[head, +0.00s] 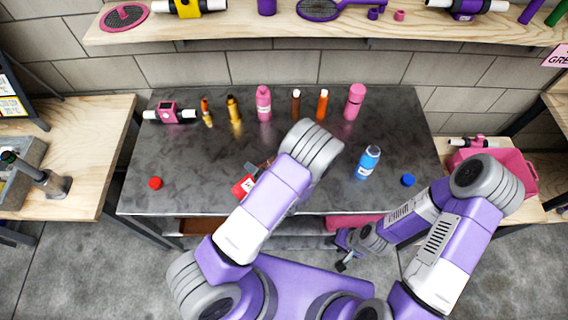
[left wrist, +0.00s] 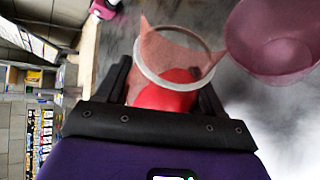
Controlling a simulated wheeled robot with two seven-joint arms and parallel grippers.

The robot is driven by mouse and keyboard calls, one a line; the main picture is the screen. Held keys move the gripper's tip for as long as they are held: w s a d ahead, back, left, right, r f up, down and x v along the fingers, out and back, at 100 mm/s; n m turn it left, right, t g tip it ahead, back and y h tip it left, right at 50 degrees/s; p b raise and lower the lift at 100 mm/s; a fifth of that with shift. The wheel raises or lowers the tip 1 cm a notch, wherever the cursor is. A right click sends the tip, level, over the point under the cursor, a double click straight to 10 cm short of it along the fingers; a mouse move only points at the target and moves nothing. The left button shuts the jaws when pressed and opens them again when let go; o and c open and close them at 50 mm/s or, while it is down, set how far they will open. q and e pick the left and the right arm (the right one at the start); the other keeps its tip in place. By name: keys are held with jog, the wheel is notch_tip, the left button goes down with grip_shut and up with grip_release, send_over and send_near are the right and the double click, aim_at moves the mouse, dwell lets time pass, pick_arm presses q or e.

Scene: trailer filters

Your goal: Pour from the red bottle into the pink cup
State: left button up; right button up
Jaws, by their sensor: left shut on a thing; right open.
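My left gripper (left wrist: 165,90) is shut on the red bottle (left wrist: 163,98); its black fingers are on either side of it. The bottle's open, pale-rimmed mouth faces up the left wrist view. In the head view the red bottle (head: 242,187) shows as a tilted red piece with a white label beside my left forearm, which hides the rest. The pink cup (left wrist: 275,50) is at the top right of the left wrist view, close beside the bottle mouth. I cannot make it out in the head view. I see no stream between them. My right gripper (head: 343,254) is open and empty, low before the table front.
A red cap (head: 155,183) lies at the left of the dark table (head: 190,160). A blue bottle (head: 368,160) and blue cap (head: 408,180) are at the right. Several bottles line the back, including a pink one (head: 264,103). A pink crate (head: 517,170) stands on the right bench.

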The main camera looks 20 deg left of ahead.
pick_arm(q)
jog(key=shift+r+p, duration=0.25)
jog(key=shift+p, duration=0.15)
dwell(0.8)
jog(key=shift+s+a+f+m+g+y, duration=0.2)
jog(key=shift+m+g+y, duration=0.2)
jog(key=shift+m+y, duration=0.25)
dwell(1.9)
jog(key=shift+w+d+r+m+y+p, duration=0.25)
jog(key=shift+r+m+y+p, duration=0.1)
jog(key=shift+r+m+p, duration=0.3)
dwell(1.4)
jog(key=shift+r+g+p, duration=0.3)
jog(key=shift+p, duration=0.05)
dwell(1.9)
